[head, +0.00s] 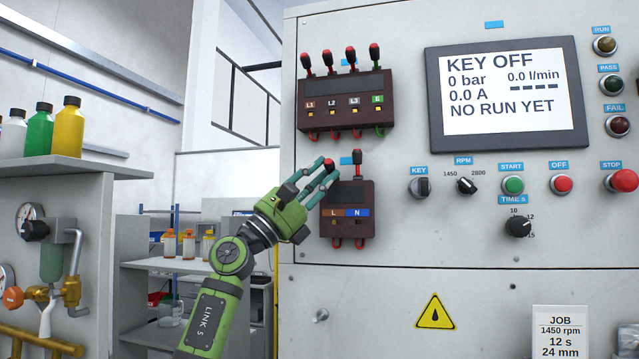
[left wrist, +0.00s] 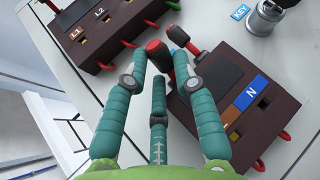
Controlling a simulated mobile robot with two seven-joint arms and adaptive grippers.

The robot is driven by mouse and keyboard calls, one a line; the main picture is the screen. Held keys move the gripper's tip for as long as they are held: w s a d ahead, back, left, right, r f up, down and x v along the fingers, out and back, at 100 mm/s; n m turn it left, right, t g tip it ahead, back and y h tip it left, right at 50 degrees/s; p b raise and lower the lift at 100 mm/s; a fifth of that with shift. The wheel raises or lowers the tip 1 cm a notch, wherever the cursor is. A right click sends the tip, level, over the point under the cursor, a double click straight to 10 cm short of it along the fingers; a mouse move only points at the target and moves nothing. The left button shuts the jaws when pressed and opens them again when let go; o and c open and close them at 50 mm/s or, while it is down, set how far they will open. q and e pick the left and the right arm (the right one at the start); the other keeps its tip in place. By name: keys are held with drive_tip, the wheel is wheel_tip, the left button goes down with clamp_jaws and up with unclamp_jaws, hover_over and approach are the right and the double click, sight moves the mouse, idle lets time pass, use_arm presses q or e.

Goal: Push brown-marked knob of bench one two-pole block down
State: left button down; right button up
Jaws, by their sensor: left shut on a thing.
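The two-pole block (head: 347,226) is a dark brown box on the bench panel, with a brown L mark (head: 333,212) and a blue N mark (head: 358,212). The left knob (head: 329,163), above the brown mark, shows its red tip between the fingers of my left gripper (head: 325,174). The gripper is shut on this knob, and its fingers hide most of it. The right knob (head: 357,160) stands up free beside it. In the left wrist view the teal fingertips (left wrist: 155,62) close around the red-tipped knob, near the block (left wrist: 215,75). My right gripper is not in view.
A larger block (head: 346,104) with several upright knobs sits just above. A key switch (head: 420,187) and other controls lie to the right. The screen (head: 508,95) reads KEY OFF. Shelves with bottles (head: 66,130) stand at left.

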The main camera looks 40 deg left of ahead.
use_arm(q)
drive_tip(key=shift+m+h, duration=0.3)
drive_tip(key=c, duration=1)
unclamp_jaws()
drive_tip(key=shift+d, duration=0.1)
drive_tip(key=shift+f, duration=0.1)
drive_tip(key=shift+v, duration=3.95)
drive_tip(key=shift+s, duration=0.15)
